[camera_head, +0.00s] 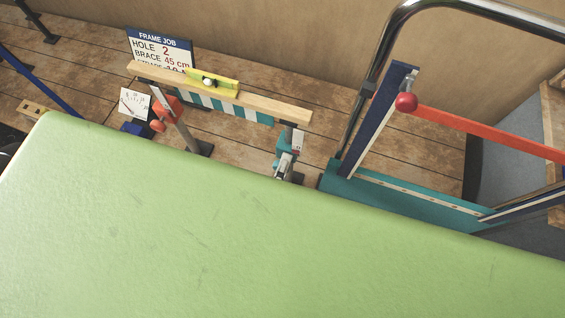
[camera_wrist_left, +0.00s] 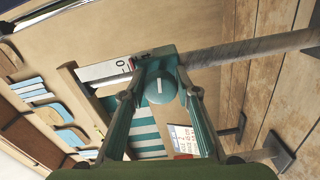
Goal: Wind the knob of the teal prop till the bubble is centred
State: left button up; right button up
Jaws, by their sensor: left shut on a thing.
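The teal prop (camera_head: 286,150) stands under the right end of a wooden beam (camera_head: 262,102). Its round teal knob (camera_wrist_left: 161,88), with a white mark on its face, shows in the left wrist view. My left gripper (camera_wrist_left: 163,82) is shut on the knob, one finger on each side. In the head view the gripper (camera_head: 283,166) shows small at the prop, its arm mostly hidden. A yellow level (camera_head: 226,88) lies on the beam; its vial shows a pale spot, but the bubble's exact position is too small to tell. My right gripper is not in view.
An orange-knobbed prop (camera_head: 168,108) stands under the beam's left part. A dial card (camera_head: 133,103) and a job sign (camera_head: 160,50) stand nearby. A teal-based frame with a blue post (camera_head: 375,122) and red bar (camera_head: 490,132) stands close on the right. The head view's lower part is blocked.

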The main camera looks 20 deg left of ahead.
pick_arm(q)
jog(key=shift+m+p, duration=0.6)
jog(key=shift+m, duration=1.3)
jog(key=shift+f, duration=0.1)
jog(key=o, duration=1.1)
jog(key=shift+s, duration=0.1)
jog(key=s, duration=1.2)
jog(key=shift+a, duration=0.2)
jog(key=shift+w, duration=0.1)
